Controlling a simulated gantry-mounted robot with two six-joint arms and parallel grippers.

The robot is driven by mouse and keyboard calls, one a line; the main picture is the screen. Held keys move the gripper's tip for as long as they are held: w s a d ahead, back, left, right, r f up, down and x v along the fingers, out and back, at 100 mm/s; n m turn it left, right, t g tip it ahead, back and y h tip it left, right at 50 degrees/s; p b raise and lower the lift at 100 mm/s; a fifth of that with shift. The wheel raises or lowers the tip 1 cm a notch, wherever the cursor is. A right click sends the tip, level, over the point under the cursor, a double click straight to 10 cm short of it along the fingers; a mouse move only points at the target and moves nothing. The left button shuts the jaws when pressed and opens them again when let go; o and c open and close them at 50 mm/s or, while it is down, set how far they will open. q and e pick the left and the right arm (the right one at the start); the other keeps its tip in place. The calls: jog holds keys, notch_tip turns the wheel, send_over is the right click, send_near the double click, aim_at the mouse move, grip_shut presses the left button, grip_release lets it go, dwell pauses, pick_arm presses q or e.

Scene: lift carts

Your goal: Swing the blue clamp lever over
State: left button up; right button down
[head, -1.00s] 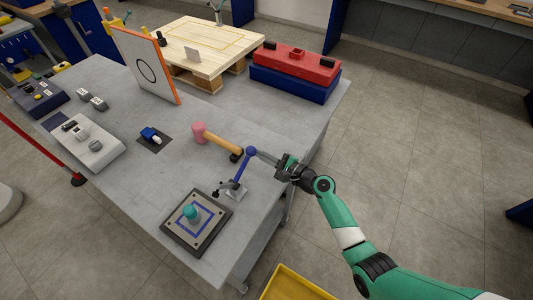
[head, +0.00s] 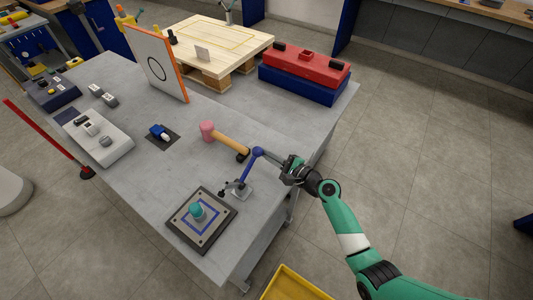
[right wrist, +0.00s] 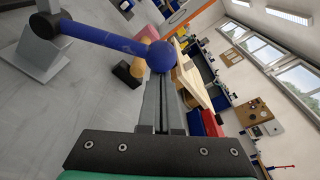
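The blue clamp lever (head: 246,171) stands steeply up from its small grey clamp base (head: 242,191) near the front right edge of the grey cart. Its blue ball knob (head: 258,152) is at the top. In the right wrist view the knob (right wrist: 161,56) is at the tips of my right gripper (right wrist: 161,82), with the lever bar (right wrist: 105,38) running off to the left. The two fingers lie close together, and the knob is wider than the gap between them. In the head view my right gripper (head: 271,157) reaches the knob from the right. My left gripper is out of view.
A teal-knobbed plate (head: 202,218) lies just left of the clamp. A pink-headed mallet (head: 228,141) lies behind the lever. A red case on a blue one (head: 302,79) and a wooden pallet (head: 205,48) stand farther back. A yellow bin (head: 290,285) is below the cart's edge.

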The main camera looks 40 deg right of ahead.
jog(key=shift+a+r, duration=0.1)
jog(key=shift+r, duration=0.1)
jog(key=s+a+r+n+t+p, duration=0.1)
jog(key=a+r+n+p, duration=0.1)
jog(key=a+r+n, duration=0.5)
jog(key=shift+s+a+r+n+t+p, duration=0.3)
jog(key=shift+a+n, duration=0.6)
jog(key=shift+n, duration=1)
jog(key=shift+f, duration=0.1)
